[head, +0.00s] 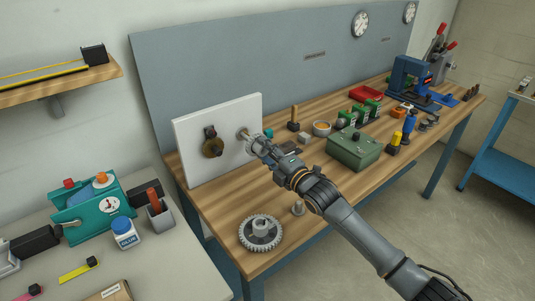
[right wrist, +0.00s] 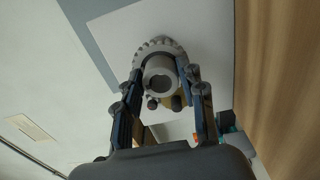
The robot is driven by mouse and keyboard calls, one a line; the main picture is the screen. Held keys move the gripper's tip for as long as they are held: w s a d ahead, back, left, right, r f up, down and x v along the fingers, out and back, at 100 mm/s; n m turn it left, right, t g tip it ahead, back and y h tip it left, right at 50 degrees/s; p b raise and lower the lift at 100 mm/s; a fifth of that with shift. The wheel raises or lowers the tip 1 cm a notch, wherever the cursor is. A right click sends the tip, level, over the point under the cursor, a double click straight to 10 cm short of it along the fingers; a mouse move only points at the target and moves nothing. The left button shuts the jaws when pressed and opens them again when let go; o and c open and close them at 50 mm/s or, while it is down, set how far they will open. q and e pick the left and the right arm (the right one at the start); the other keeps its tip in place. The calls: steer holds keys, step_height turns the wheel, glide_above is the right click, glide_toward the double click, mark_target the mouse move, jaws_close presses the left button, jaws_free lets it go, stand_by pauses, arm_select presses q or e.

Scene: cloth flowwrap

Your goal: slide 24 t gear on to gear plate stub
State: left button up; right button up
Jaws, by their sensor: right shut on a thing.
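The white gear plate (head: 190,150) stands upright at the bench's left end, with a brass disc on a dark mount (head: 212,146) on its face. In the right wrist view the gripper (right wrist: 162,88) is shut on the hub of a small grey toothed gear (right wrist: 160,45), with the white plate (right wrist: 205,25) behind. Whether the gear's bore is around the stub cannot be told. My left gripper is not in view.
A large grey gear (head: 261,232) lies on the bench's near left corner, with a small grey knob-like part (head: 298,208) beside it. A green box (head: 354,147) stands right of my arm. Bare wood (head: 225,200) lies below the plate.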

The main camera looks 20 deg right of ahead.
steer(key=shift+b+x, duration=1.65)
steer(key=shift+x, duration=1.55)
steer(key=o, duration=1.2)
